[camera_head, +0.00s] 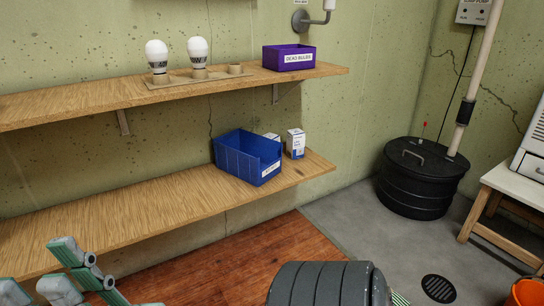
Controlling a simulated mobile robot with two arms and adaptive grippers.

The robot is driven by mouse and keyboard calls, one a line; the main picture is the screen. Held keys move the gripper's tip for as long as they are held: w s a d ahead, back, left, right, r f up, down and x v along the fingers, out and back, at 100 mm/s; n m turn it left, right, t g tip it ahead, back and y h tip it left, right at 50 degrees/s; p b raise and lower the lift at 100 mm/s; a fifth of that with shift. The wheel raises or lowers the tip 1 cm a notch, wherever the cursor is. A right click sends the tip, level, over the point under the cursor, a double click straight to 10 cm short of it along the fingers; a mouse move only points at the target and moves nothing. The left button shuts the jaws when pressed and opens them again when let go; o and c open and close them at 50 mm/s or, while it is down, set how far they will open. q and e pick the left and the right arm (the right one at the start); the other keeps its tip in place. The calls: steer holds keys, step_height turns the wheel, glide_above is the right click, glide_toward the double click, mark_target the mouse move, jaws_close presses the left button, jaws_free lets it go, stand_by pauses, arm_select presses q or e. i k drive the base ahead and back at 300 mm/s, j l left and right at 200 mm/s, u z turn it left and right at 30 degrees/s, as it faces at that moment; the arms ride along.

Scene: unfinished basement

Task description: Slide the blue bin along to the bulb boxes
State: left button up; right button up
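The blue bin (240,163) stands upright on the lower wooden shelf (130,215), towards its right end, with a white label on its front. A white bulb box (295,143) stands just right of the bin, near the back. A second white bulb box (272,137) shows only its top behind the bin's rim; whether the bin touches the boxes I cannot tell. My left gripper (75,275), grey with green pads, is at the bottom left, below the shelf and well away from the bin, cut by the frame edge. Only a green striped sliver at the bottom, possibly my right gripper (399,299), shows.
The upper shelf (110,98) holds two bulbs in a wooden holder (200,76) and a purple bin (288,58). A black lidded sump (415,180), a white table (515,187) and an orange bucket (535,292) stand right. The lower shelf left of the blue bin is clear.

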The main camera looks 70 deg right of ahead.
mark_target(253, 159)
steer(key=k+l, duration=0.2)
steer(key=k, duration=0.2)
steer(key=k+l+u, duration=0.1)
steer(key=k, duration=0.25)
steer(key=k+l+u, duration=0.1)
steer(key=k+l, duration=0.15)
steer(key=k, duration=0.15)
steer(key=l+u, duration=0.1)
steer(key=l, duration=0.5)
steer(key=k+l, duration=0.15)
steer(key=l, duration=0.4)
steer(key=i+l, duration=0.1)
steer(key=l, duration=0.25)
steer(key=u, duration=0.05)
